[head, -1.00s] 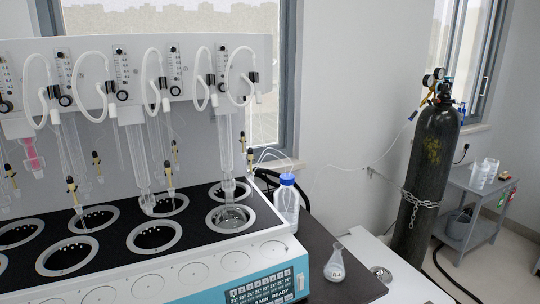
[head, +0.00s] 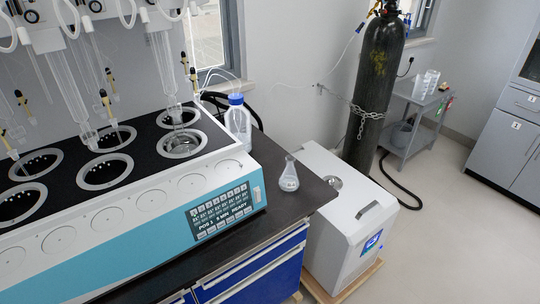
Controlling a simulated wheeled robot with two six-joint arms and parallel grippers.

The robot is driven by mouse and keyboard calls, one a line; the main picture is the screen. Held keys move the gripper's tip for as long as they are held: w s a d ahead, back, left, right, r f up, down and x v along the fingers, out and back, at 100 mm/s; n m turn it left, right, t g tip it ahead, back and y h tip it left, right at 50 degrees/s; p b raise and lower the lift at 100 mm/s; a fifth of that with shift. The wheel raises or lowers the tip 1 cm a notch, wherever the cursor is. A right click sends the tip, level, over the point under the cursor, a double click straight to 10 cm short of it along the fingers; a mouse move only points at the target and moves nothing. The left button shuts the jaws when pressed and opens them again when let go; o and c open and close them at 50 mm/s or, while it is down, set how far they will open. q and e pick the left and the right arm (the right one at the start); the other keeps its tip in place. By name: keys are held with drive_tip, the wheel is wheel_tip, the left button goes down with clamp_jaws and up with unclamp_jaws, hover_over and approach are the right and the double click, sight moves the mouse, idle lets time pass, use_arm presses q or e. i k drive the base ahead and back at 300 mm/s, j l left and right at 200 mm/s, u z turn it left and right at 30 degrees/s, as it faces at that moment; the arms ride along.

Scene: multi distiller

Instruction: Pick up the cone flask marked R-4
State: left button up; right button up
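A small clear cone flask (head: 289,176) stands upright on the dark bench top (head: 262,204), to the right of the distiller. It has a pale label or content low on its body, too small to read, so I cannot tell whether it is marked R-4. Neither of my grippers shows in the head view.
The multi distiller (head: 130,205) fills the left, with its panel lit. A blue-capped bottle (head: 237,122) stands behind the flask. A white box unit (head: 340,215) stands right of the bench. A chained black gas cylinder (head: 372,95) is behind it. Open floor lies at right.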

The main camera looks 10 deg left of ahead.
sight(289, 181)
drive_tip(key=u, duration=0.4)
drive_tip(key=i+l+u, duration=0.2)
drive_tip(key=l+u, duration=0.15)
drive_tip(key=i+l+u, duration=0.1)
drive_tip(key=l+u, duration=0.2)
drive_tip(key=i+l+u, duration=0.1)
drive_tip(key=l+u, duration=0.25)
drive_tip(key=l, duration=0.15)
drive_tip(key=l+u, duration=0.3)
drive_tip(key=l, duration=0.1)
